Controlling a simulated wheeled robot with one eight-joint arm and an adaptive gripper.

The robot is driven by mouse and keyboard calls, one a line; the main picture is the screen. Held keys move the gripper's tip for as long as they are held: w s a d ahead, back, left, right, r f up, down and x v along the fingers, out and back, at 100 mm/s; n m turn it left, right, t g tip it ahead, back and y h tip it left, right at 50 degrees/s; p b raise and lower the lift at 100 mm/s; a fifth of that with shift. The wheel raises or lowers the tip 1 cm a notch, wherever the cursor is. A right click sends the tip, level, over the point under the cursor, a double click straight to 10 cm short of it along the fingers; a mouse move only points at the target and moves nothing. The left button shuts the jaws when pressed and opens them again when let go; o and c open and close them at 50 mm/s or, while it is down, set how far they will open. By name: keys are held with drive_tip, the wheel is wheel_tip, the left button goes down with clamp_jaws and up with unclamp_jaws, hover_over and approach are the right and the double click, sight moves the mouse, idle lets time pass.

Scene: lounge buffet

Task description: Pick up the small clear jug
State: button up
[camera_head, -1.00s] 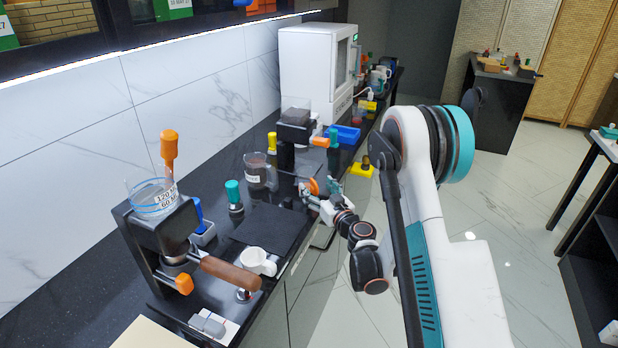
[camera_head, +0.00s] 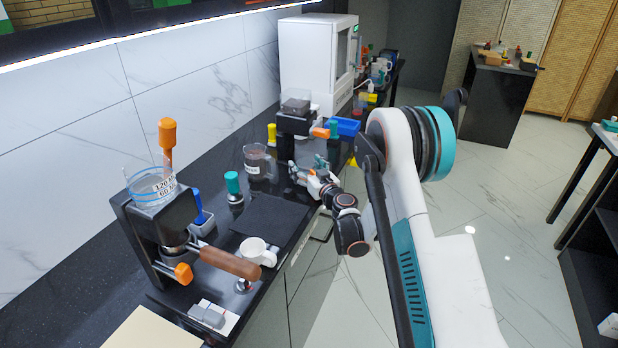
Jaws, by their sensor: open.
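A small clear jug (camera_head: 257,162) with a white label and dark-looking contents stands on the black counter near the wall. My gripper (camera_head: 304,168) is open and empty to the right of the jug, a short gap away. Its fingers point toward the wall side. Another clear vessel with blue bands and printed volume marks, a measuring cup (camera_head: 150,188), sits on top of the near coffee machine.
The near coffee machine (camera_head: 165,235) has a wooden-handled portafilter sticking out. A teal-topped tamper (camera_head: 233,186), a black mat (camera_head: 268,222) and a white cup (camera_head: 257,251) are in front of the jug. A second black machine (camera_head: 296,122) stands behind it.

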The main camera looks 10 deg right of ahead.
drive_tip(key=shift+c, duration=0.6)
drive_tip(key=c, duration=1)
drive_tip(key=shift+r, duration=0.15)
drive_tip(key=shift+c, duration=0.2)
drive_tip(key=shift+r+p, duration=0.35)
drive_tip(key=shift+r, duration=0.25)
wheel_tip(320, 180, up, 2)
drive_tip(key=shift+r+p, duration=0.25)
drive_tip(key=shift+p, duration=0.4)
drive_tip(key=p+v, duration=0.1)
drive_tip(key=v, duration=0.7)
drive_tip(key=shift+s+d+f, duration=0.1)
drive_tip(key=shift+s+f, duration=0.05)
drive_tip(key=shift+s, duration=0.2)
drive_tip(key=b+v, duration=0.7)
drive_tip(key=v, duration=0.2)
drive_tip(key=shift+s+b, duration=0.15)
drive_tip(key=shift+b, duration=0.2)
drive_tip(key=shift+f, duration=0.1)
